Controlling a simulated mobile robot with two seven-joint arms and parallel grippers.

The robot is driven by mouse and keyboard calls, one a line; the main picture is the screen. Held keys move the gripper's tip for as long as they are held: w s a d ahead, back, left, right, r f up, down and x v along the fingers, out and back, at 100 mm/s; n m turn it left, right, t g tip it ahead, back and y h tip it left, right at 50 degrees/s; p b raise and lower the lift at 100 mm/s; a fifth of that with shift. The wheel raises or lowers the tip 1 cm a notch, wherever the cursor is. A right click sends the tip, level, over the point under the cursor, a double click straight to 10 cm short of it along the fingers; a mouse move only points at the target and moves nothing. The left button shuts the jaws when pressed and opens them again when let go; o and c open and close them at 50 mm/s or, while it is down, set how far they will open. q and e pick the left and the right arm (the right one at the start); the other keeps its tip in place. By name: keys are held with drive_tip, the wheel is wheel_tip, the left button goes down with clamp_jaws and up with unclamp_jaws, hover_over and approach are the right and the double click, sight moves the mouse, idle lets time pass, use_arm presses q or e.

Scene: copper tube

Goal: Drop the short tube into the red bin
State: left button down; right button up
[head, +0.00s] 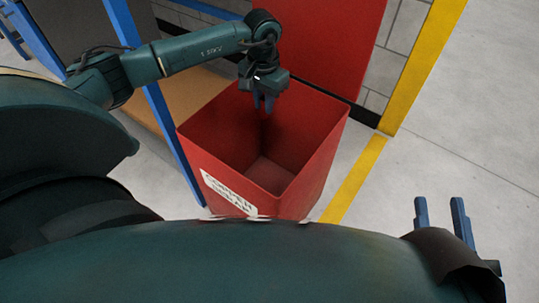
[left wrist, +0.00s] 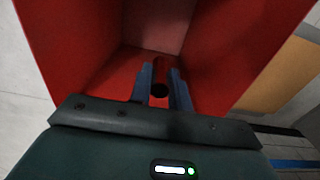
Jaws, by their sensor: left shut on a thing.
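The red bin (head: 325,160) stands open-topped in the middle of the head view, with a white label on its near side. My left gripper (head: 264,108) points down over the far part of the bin's opening. In the left wrist view its two blue fingers (left wrist: 162,88) are shut on the short tube (left wrist: 160,90), whose dark round open end shows between them. The red inner walls of the bin (left wrist: 85,50) surround the fingers in that view. In the head view the tube is hard to make out against the red. My right gripper (head: 440,215) shows two blue fingers apart, with nothing between them.
A blue post (head: 172,140) and a tan surface (head: 190,98) stand left of the bin. A red panel (head: 330,40) and a grey block wall (head: 403,35) with a yellow post (head: 425,60) are behind. The grey floor (head: 470,110) at right is clear.

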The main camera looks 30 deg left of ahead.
use_arm(q)
drive_tip(key=shift+f, duration=0.35)
drive_tip(key=c, duration=1.2)
unclamp_jaws()
drive_tip(key=shift+c, duration=0.2)
wheel_tip(320, 180, up, 7)
drive_tip(key=shift+f+p, duration=0.2)
drive_tip(key=shift+p, duration=0.95)
wheel_tip(320, 180, up, 7)
drive_tip(key=p, duration=0.1)
drive_tip(key=shift+f+p, duration=0.2)
drive_tip(key=shift+p, duration=0.15)
use_arm(e)
drive_tip(key=shift+s+d+n+h, duration=0.2)
drive_tip(key=shift+d+n+h, duration=0.1)
drive_tip(key=shift+d+n, duration=0.1)
